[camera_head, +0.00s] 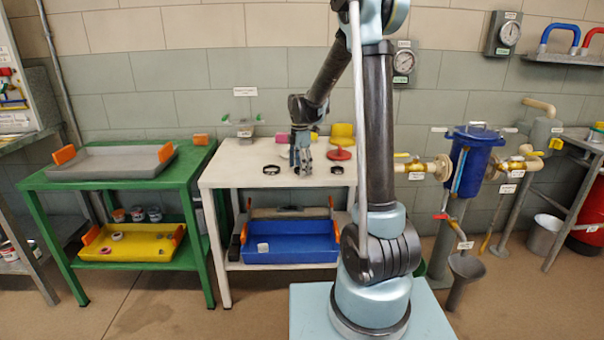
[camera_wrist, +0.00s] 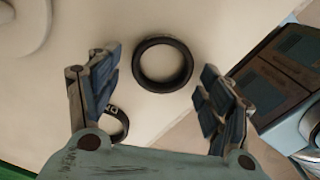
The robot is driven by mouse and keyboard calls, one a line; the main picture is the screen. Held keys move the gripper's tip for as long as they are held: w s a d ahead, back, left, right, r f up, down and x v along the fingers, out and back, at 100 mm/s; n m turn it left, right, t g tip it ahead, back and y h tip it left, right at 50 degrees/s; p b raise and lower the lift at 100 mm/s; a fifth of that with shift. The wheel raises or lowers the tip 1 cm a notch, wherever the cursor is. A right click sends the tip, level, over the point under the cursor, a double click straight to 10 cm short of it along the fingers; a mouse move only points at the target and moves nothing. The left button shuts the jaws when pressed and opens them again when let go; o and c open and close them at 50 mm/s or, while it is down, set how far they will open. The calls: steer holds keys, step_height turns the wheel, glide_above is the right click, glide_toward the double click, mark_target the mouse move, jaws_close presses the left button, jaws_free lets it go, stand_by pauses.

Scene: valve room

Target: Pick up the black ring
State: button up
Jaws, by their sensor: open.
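In the wrist view, a plain black ring (camera_wrist: 162,88) lies flat on the white table top. It sits beyond and between the two fingertips of my gripper (camera_wrist: 160,82), and nothing is held. A second dark ring (camera_wrist: 120,128) with a small pale marking is partly hidden behind the left finger. In the head view, my gripper (camera_head: 301,168) points down over the white table (camera_head: 229,178). One dark ring (camera_head: 271,171) lies left of it and another (camera_head: 337,170) lies right of it. I cannot tell for sure which matches which wrist-view ring.
A blue tray (camera_head: 295,253) sits on the shelf below. A green table (camera_head: 115,184) with a grey tray (camera_head: 115,172) stands left.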

steer(key=c, duration=1)
steer(key=shift+r, duration=0.1)
